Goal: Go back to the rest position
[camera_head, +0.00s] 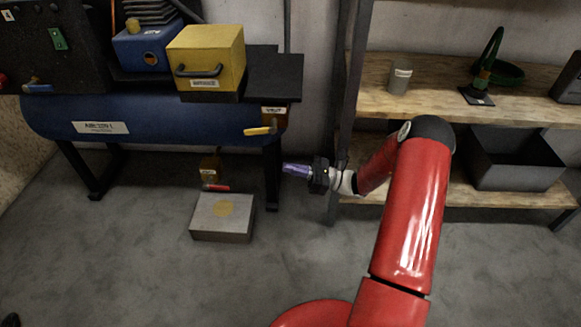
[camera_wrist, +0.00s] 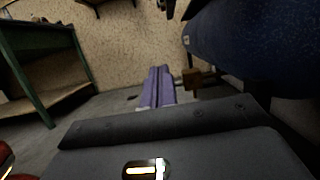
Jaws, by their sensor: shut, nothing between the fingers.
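My gripper (camera_head: 290,169) shows in the head view at the end of my red arm, with its purple fingers pointing left. It is at about the height of the gap below the blue air tank (camera_head: 180,118), near the shelf's left post. In the wrist view the purple fingers (camera_wrist: 157,86) lie together, shut, with nothing between them. The fingers touch nothing that I can see.
A grey box (camera_head: 222,216) sits on the floor below the tank. A yellow box (camera_head: 206,58) stands on top of the tank. The wooden shelf (camera_head: 440,95) on the right holds a cup (camera_head: 399,80) and bins. The front left floor is clear.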

